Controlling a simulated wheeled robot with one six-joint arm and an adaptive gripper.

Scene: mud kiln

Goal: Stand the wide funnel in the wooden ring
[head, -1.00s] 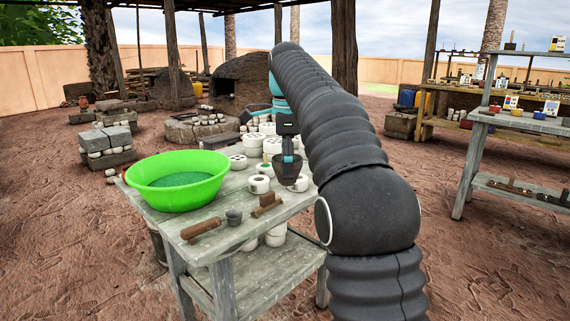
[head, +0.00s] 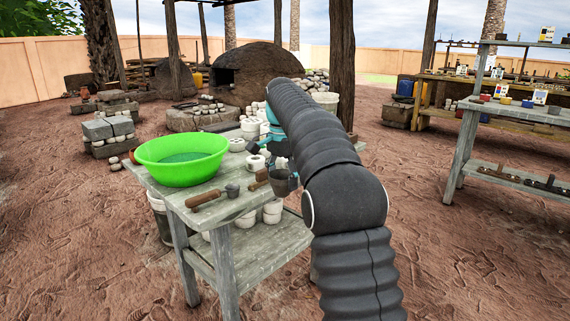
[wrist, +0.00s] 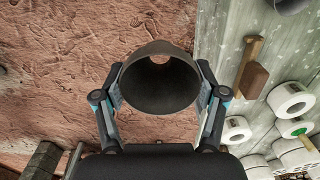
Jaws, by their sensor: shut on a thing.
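My gripper (wrist: 160,98) is shut on a dark grey funnel (wrist: 158,92). The wrist view looks into its wide mouth, with a small hole showing at the far end. In the head view the funnel (head: 281,182) hangs at the table's right edge, partly beside my arm. In the wrist view bare ground lies behind it, and the table (wrist: 228,75) is to the right. I cannot make out the wooden ring in either view.
A green basin (head: 181,158) stands on the table (head: 215,222). A wooden roller (head: 203,198), a small grey cup (head: 232,190) and a brown wooden tool (wrist: 254,80) lie near its front and right. White cylinders (wrist: 290,99) crowd the back. A shelf rack (head: 470,130) stands far right.

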